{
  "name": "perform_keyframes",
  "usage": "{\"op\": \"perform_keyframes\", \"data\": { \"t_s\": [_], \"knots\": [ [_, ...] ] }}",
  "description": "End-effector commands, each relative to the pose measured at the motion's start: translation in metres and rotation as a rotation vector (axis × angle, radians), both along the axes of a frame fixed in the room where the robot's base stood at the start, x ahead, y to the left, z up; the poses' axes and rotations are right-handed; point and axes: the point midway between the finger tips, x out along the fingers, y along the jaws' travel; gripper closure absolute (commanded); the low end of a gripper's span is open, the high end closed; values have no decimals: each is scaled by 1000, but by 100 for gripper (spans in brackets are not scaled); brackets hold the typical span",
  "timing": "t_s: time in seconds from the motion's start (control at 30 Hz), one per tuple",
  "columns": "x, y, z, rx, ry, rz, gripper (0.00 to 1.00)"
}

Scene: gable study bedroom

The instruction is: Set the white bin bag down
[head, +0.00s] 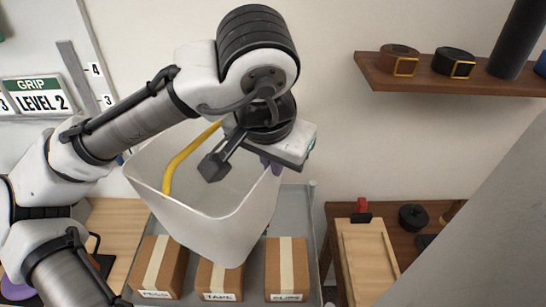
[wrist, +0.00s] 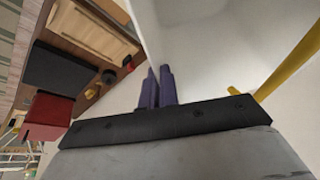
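The white bin bag (head: 205,222) is a stiff-looking, open-topped white shape with a yellow strip (head: 187,160) inside it. It is in the middle of the head view, its opening tilted towards the camera. My gripper (head: 271,166) is at its right rim, and its purple fingers are close together there. In the wrist view the purple fingers (wrist: 157,86) sit at the wall of the white bin bag (wrist: 210,45), shut on its edge. The bag appears held up in front of the boxes; its underside contact cannot be seen.
Cardboard boxes (head: 286,268) labelled PEGS, TAPE and CLIPS stand in a grey tray (head: 311,215) below and behind the bag. A dark wooden table with a wooden board (head: 366,265) is to the right. A wall shelf (head: 440,80) holds belts. A grey surface (head: 480,220) fills the lower right.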

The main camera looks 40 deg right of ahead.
Motion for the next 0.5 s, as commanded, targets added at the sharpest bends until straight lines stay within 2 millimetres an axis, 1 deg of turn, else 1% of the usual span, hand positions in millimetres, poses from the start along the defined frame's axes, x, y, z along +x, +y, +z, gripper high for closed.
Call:
{"op": "perform_keyframes", "data": {
  "t_s": [0.03, 0.2, 0.5],
  "knots": [
    [0, 0, 0, 0, 0, 0, 96],
    [0, 0, 1, 0, 0, 0, 76],
    [0, 0, 3, 0, -1, 0, 76]
  ]
}}
